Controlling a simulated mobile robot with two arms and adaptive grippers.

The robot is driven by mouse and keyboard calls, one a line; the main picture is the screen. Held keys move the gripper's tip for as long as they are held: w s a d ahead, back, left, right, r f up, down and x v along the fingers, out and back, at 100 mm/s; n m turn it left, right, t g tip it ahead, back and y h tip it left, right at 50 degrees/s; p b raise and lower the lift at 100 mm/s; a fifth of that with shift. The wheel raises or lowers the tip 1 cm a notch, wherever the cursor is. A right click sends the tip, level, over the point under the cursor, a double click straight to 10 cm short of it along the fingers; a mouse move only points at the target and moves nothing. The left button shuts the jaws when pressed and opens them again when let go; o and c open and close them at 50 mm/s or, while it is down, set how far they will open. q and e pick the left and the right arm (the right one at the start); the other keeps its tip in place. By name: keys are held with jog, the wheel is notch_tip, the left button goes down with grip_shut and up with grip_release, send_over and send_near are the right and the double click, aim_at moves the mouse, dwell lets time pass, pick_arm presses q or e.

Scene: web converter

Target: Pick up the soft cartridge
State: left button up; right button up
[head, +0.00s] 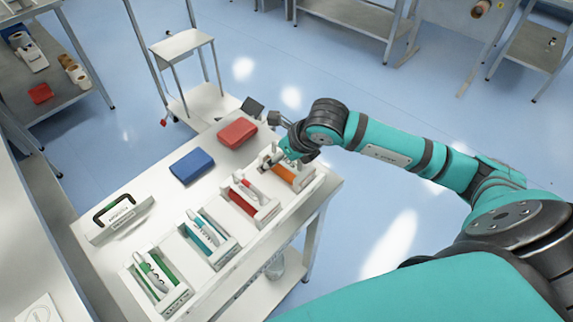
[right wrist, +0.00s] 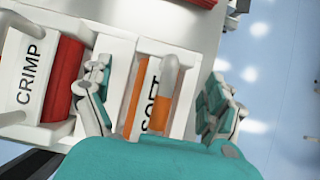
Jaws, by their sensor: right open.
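The soft cartridge, an orange and grey-white piece lettered SOFT (right wrist: 161,105), sits in a white holder at the far right end of the white cart. In the head view it shows as an orange strip (head: 285,175), partly hidden by my right gripper (head: 277,158). In the right wrist view my right gripper (right wrist: 160,98) is open, with one finger on each side of the cartridge and its holder. I see a gap on the right side; contact on the left I cannot tell. My left gripper is not in view.
A red CRIMP holder (right wrist: 27,75) stands close on the left. Holders with red (head: 244,190), teal (head: 205,232) and green (head: 153,275) pieces line the cart. Behind them lie a blue case (head: 192,166), a red case (head: 237,132) and a white box with a handle (head: 118,218).

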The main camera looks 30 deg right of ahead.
jog(key=shift+c, duration=0.2)
jog(key=c, duration=1.6)
jog(key=shift+c, duration=0.3)
jog(key=shift+r, duration=0.15)
